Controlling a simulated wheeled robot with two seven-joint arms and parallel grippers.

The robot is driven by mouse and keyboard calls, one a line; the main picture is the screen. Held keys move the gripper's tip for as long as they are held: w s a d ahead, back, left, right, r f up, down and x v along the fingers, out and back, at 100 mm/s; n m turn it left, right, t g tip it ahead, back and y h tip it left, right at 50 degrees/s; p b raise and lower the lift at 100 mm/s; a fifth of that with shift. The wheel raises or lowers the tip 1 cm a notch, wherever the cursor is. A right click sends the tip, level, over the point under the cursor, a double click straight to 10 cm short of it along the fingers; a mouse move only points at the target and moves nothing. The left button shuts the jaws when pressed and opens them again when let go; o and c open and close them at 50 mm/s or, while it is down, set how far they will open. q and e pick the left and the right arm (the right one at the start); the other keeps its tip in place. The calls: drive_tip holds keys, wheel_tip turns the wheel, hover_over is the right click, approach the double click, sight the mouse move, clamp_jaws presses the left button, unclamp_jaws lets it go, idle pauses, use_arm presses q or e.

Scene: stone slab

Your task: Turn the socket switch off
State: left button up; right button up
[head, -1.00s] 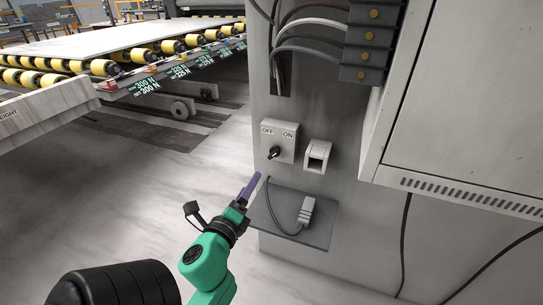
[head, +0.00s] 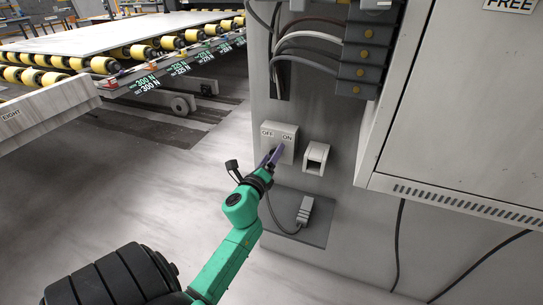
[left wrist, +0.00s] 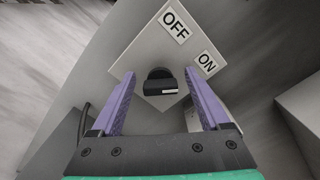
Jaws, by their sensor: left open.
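The socket switch is a pale box (head: 287,131) on the front of the grey cabinet, marked OFF on the left and ON on the right. In the left wrist view its black knob (left wrist: 160,83) sits between my purple fingers, with the OFF label above it and ON to the upper right. My left gripper (head: 276,153) is open in front of the box, a finger on each side of the knob; I cannot tell whether either touches it. In the head view the gripper hides the knob. My right gripper is not in view.
A white socket (head: 315,157) is right of the switch box. A grey shelf (head: 318,233) below carries a grey plug (head: 305,209) on a cable. A large cabinet door (head: 462,110) juts out at right. Open floor lies left.

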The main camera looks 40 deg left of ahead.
use_arm(q)
clamp_jaws()
